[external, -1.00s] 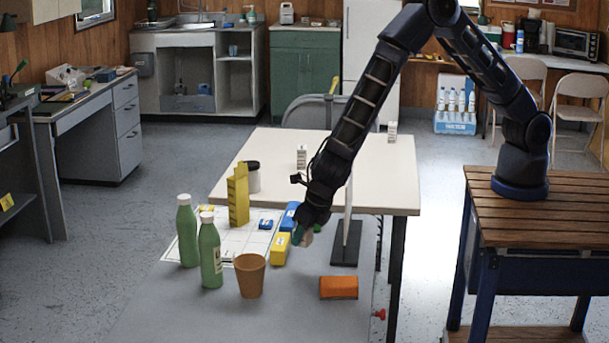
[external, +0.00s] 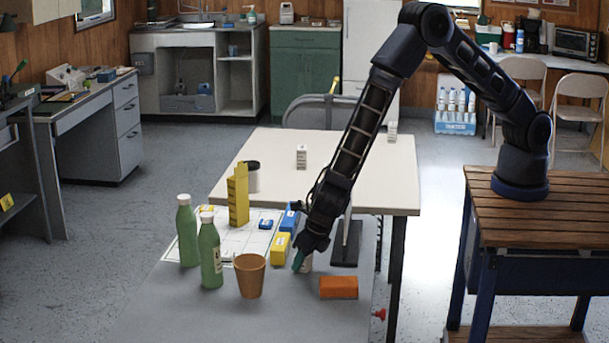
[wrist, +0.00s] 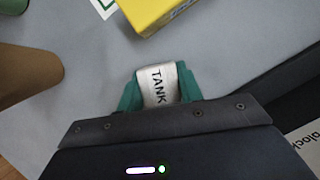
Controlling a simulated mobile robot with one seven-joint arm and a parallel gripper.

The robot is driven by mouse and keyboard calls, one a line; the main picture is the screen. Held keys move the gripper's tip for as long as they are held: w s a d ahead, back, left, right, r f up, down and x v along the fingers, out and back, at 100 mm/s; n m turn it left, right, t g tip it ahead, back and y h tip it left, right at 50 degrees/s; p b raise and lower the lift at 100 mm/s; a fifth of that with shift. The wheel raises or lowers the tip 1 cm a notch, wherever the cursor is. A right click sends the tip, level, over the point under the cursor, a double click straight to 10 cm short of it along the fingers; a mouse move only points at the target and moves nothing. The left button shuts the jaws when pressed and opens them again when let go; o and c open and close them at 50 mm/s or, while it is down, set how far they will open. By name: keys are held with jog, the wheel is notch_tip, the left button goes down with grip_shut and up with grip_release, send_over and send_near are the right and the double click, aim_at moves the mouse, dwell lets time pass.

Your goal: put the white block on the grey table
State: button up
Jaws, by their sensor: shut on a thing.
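A white block (wrist: 157,84) lettered "TANK" is between the teal fingertips of my gripper (wrist: 159,90) in the wrist view. In the external view my gripper (external: 303,262) is low over the grey table (external: 210,310), and a bit of the white block (external: 308,264) shows beside the fingertips. The block is at or just above the table surface; I cannot tell if it touches.
An orange-brown cup (external: 250,276) and green bottles (external: 210,250) stand to the left. A dark-based stand (external: 345,253) is close on the right. White cartons (external: 301,157) stand on the white table (external: 350,165) behind. The grey table's front is clear.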

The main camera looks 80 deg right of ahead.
jog(key=shift+f, duration=0.1)
jog(key=o, duration=1)
jog(key=v, duration=1.2)
